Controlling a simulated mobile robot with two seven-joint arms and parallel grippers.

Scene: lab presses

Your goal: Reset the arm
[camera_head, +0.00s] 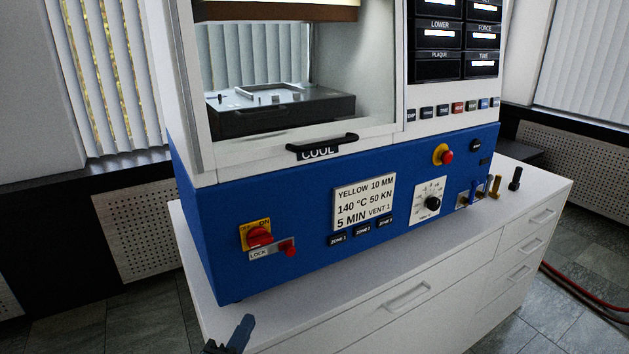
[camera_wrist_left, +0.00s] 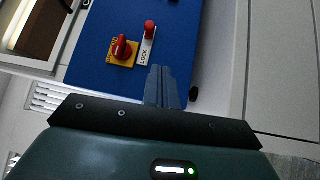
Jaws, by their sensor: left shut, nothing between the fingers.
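My left gripper (camera_head: 241,333) is at the bottom edge of the head view, in front of the cabinet and below the left end of the press's blue panel. It is shut and empty. In the left wrist view its fingers (camera_wrist_left: 161,84) are together, pointing towards the blue panel near the red switch (camera_wrist_left: 122,47) and the LOCK slider (camera_wrist_left: 148,30). The blue and white press (camera_head: 290,215) stands on the white cabinet. The red rotary switch (camera_head: 258,236) and the red lock knob (camera_head: 290,248) are on its lower left. My right gripper is not in view.
The press's window has a black handle (camera_head: 322,146) at its lower edge. A dial (camera_head: 431,203) and a red stop button (camera_head: 446,157) are on the right. Several coloured pegs (camera_head: 495,186) stand on the cabinet (camera_head: 535,215) at the right. A red hose (camera_head: 590,293) lies on the floor.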

